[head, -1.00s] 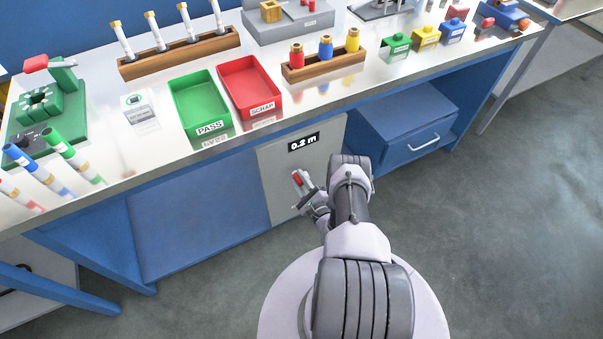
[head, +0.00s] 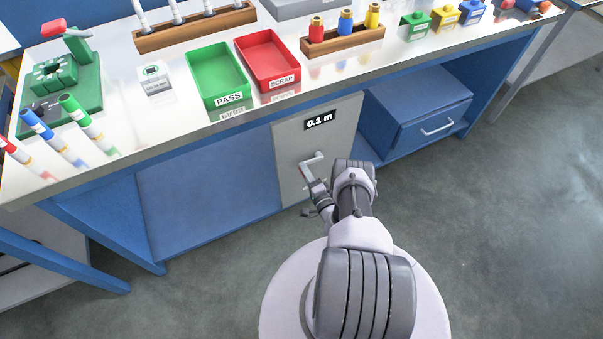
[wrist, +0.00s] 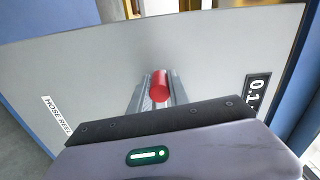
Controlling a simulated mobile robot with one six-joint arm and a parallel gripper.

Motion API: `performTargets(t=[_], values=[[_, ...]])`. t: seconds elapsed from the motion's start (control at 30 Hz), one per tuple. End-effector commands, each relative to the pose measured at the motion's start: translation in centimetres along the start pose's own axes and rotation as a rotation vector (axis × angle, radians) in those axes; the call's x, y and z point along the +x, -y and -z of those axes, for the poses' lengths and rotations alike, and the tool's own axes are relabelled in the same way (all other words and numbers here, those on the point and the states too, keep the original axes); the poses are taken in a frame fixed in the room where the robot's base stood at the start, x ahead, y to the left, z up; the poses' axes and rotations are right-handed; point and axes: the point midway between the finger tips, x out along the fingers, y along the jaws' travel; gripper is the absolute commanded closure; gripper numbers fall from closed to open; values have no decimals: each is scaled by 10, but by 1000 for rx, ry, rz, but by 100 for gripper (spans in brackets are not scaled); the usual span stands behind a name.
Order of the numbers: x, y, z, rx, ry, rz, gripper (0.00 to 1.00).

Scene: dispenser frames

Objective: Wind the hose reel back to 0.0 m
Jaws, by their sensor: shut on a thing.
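The hose reel's pale grey panel (head: 292,140) is on the front of the bench, below the red tray. Its display (head: 320,120) reads 0.1 m. A metal crank arm (head: 312,163) shows on the panel just above my gripper (head: 316,201). In the wrist view the red crank handle (wrist: 160,86) sits between the two fingers of my gripper (wrist: 158,92), which is shut on it. The panel (wrist: 100,65) fills that view, with a HOSE REEL label (wrist: 57,116) at left and part of the display (wrist: 257,95) at right. The hose itself is not in view.
On the bench top stand a green PASS tray (head: 218,76), a red SCRAP tray (head: 268,60) and a wooden rack (head: 343,41) of coloured bottles. A blue drawer unit (head: 420,105) is right of the panel. The floor (head: 490,230) at right is clear.

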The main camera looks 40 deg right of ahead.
Motion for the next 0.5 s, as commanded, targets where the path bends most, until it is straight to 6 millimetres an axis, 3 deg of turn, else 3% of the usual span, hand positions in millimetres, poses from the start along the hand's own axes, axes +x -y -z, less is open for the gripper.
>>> performTargets(t=[0.5], values=[[3, -12, 8, -158, -3, 2, 100]])
